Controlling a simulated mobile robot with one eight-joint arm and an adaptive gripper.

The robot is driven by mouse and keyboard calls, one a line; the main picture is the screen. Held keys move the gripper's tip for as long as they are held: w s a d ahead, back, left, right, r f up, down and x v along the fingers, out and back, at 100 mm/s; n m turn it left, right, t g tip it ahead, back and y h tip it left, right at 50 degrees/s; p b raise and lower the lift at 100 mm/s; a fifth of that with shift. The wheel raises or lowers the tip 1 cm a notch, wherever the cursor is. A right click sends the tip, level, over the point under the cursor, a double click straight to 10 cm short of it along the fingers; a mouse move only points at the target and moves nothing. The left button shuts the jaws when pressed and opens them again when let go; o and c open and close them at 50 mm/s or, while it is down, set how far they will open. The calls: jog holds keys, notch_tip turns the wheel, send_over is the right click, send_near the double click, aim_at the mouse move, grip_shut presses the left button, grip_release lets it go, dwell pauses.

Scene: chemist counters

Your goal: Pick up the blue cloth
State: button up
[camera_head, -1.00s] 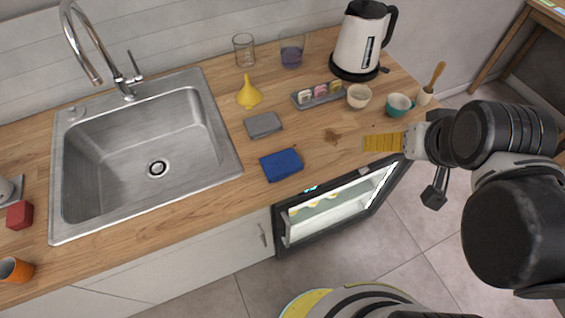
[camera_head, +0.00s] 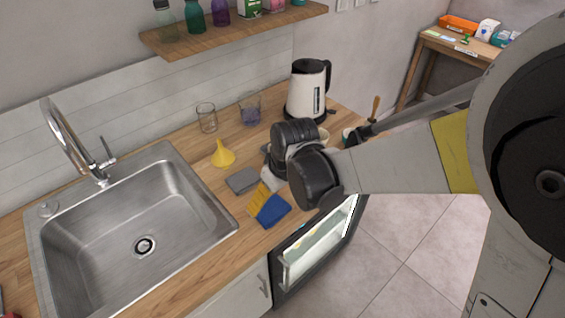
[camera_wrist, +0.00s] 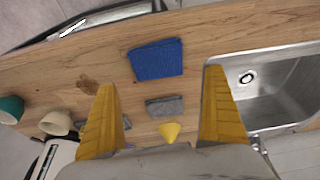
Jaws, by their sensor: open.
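The blue cloth (camera_head: 272,211) lies folded on the wooden counter, right of the sink and near the front edge. It also shows in the wrist view (camera_wrist: 156,60), ahead of and between my fingers. My gripper (camera_head: 259,199) has yellow fingers and is open above the counter, just left of the cloth in the head view.
A grey sponge-like block (camera_head: 242,180) lies behind the cloth, with a yellow funnel (camera_head: 223,154) beyond it. The sink (camera_head: 140,205) is on the left. A white kettle (camera_head: 307,92) and glasses (camera_head: 207,117) stand at the back. An open appliance door (camera_head: 318,248) is below the counter edge.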

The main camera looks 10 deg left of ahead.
aim_at(272, 208)
jog(key=x, duration=0.2)
jog(key=shift+w+f+b, duration=0.15)
jog(key=shift+f+b, duration=0.15)
jog(key=shift+f, duration=0.1)
jog(key=x, duration=0.1)
jog(key=b+x, duration=0.1)
jog(key=x, duration=0.1)
jog(key=b+x, duration=0.1)
jog(key=shift+d+f, duration=0.25)
jog(key=shift+f, duration=0.15)
jog(key=shift+a+f, duration=0.15)
jog(key=shift+f, duration=0.25)
jog(key=shift+r, duration=0.1)
jog(key=c, duration=0.7)
jog(key=shift+o, duration=0.2)
